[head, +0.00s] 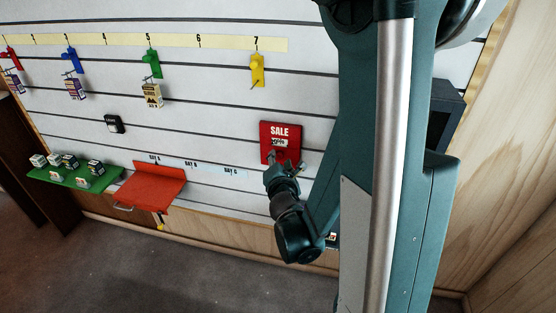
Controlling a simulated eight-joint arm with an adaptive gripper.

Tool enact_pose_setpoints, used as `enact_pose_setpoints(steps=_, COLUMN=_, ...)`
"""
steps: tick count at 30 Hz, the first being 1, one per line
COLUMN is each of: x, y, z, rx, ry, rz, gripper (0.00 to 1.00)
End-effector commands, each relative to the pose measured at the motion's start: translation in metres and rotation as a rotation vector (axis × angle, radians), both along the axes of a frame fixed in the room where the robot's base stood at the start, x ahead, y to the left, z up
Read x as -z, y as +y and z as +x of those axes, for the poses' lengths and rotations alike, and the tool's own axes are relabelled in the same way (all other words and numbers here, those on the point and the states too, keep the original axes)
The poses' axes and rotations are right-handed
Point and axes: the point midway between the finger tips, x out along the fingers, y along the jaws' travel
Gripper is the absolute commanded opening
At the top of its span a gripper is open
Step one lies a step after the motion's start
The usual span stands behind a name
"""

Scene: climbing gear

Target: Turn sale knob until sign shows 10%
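The red sale sign (268,134) hangs on the white slatted wall, right of centre, with "SALE" in white letters. A small window below the word holds a number that is too small and blurred to read. My gripper (284,161) is at the lower part of the sign, with its fingers in front of the sign's bottom edge. The sale knob cannot be made out; my gripper covers the area below the number window. I cannot tell whether the fingers touch or hold anything.
Colored hooks, including a yellow one (257,69), hang along a numbered strip (226,43) above. A red shelf (152,187) and a green shelf (60,178) with several small boxes stick out at lower left. A dark box (445,112) is behind my arm at right.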

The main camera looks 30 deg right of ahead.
Motion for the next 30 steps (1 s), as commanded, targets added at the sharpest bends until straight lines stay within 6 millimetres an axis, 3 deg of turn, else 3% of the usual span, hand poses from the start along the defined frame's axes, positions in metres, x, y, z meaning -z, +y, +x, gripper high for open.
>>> enact_pose_setpoints(steps=18, x=-0.017, y=0.030, z=-0.056, rx=0.000, ry=0.000, rz=-0.001, gripper=0.34)
enact_pose_setpoints(steps=30, x=-0.023, y=0.041, z=-0.077, rx=0.000, ry=0.000, rz=0.000, gripper=0.34)
